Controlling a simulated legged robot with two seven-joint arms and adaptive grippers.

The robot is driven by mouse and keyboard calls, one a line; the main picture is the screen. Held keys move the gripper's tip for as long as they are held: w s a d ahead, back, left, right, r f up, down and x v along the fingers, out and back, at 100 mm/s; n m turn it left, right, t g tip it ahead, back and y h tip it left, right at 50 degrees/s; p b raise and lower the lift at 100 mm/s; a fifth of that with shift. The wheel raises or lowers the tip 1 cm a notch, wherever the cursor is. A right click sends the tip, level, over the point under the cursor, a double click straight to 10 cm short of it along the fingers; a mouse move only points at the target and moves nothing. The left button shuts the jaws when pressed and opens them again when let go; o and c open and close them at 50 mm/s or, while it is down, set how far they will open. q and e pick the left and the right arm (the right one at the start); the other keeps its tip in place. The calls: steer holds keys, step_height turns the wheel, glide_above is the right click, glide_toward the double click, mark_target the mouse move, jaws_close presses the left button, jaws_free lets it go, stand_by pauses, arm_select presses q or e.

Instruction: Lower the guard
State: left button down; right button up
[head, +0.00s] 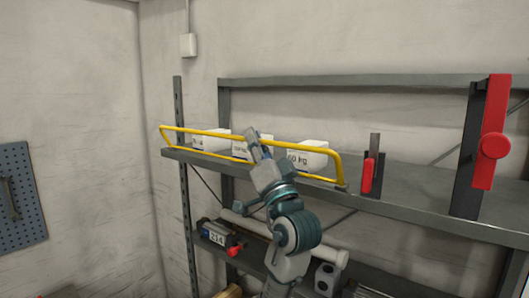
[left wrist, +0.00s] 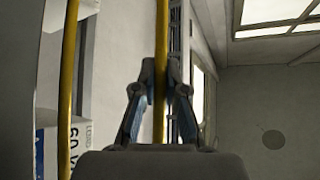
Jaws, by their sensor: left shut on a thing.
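The guard (head: 203,132) is a yellow bar frame standing along the front edge of the upper shelf in the head view. Its long rails run in front of several white boxes. My left gripper (head: 254,140) reaches up from below to the guard's upper rail, near its middle. In the left wrist view the two fingers of my left gripper (left wrist: 160,92) lie on either side of a yellow rail of the guard (left wrist: 162,35), shut on it. A second yellow rail shows left of it. My right gripper is not in view.
White boxes (head: 312,153) stand behind the guard on the grey shelf (head: 410,190). A small red handle (head: 368,175) and a tall red lever (head: 490,140) stand to the right.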

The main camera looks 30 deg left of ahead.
arm_select(q)
steer(key=s+f+n+g+y+b, duration=0.1)
steer(key=s+f+n+g+b, duration=0.1)
steer(key=n+g, duration=0.7)
steer(key=s+f+n+g+y+b, duration=0.2)
steer(key=f+n+g+b, duration=0.3)
steer(key=n+g, duration=0.4)
steer(key=shift+a+f+n+g+y, duration=0.15)
steer(key=shift+f+n+g+y, duration=0.2)
steer(key=shift+f+n, duration=0.85)
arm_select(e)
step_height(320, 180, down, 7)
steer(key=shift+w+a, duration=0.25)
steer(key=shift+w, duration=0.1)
arm_select(q)
steer(key=shift+r+n, duration=0.3)
steer(key=shift+r, duration=0.05)
steer(key=c, duration=1.2)
jaws_free()
steer(key=shift+w, duration=0.1)
steer(key=shift+f, duration=0.1)
